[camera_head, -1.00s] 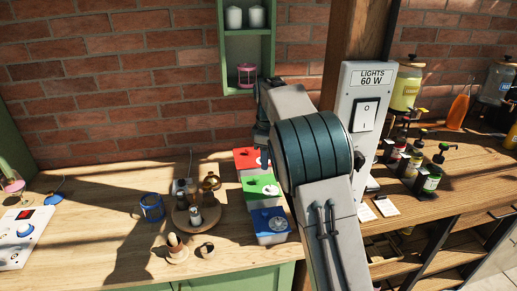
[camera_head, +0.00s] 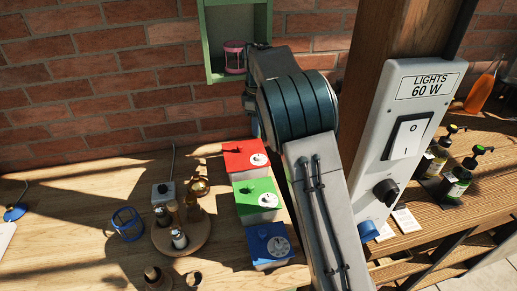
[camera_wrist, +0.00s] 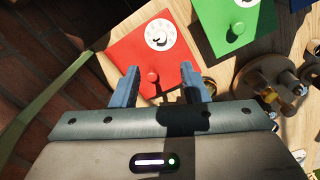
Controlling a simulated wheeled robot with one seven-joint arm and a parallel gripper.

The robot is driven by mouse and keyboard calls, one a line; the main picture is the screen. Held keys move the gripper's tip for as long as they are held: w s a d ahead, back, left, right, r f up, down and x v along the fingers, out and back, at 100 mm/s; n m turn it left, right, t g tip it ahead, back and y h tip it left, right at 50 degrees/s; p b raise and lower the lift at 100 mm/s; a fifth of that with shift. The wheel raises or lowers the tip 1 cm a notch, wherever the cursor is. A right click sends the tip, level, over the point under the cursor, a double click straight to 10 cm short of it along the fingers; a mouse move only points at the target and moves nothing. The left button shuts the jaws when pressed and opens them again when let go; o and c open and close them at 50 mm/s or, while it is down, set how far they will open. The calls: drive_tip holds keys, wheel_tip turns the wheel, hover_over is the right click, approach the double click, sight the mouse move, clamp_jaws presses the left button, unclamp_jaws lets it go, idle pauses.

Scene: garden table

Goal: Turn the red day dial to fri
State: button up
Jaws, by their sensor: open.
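The red box (camera_head: 239,155) stands at the back of a row of three boxes on the wooden table, with a round white day dial (camera_head: 258,159) on its top. In the wrist view the red box (camera_wrist: 128,62) lies just beyond my fingertips, with its white dial (camera_wrist: 160,35) and a small red knob (camera_wrist: 152,76) on top. The dial's lettering is too small to read. My gripper (camera_wrist: 158,72) is open and empty, its two blue fingers apart, with the red knob showing between them. In the head view my arm hides most of the gripper.
A green box (camera_head: 255,193) and a blue box (camera_head: 268,238) with similar dials stand in front of the red one. A round wooden tray (camera_head: 190,244) with bottles is to the left. A post with a light switch panel (camera_head: 412,130) rises at right.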

sight(258, 156)
wheel_tip(258, 156, down, 13)
drive_tip(key=shift+r+p, duration=0.2)
drive_tip(key=shift+p, duration=0.75)
clamp_jaws()
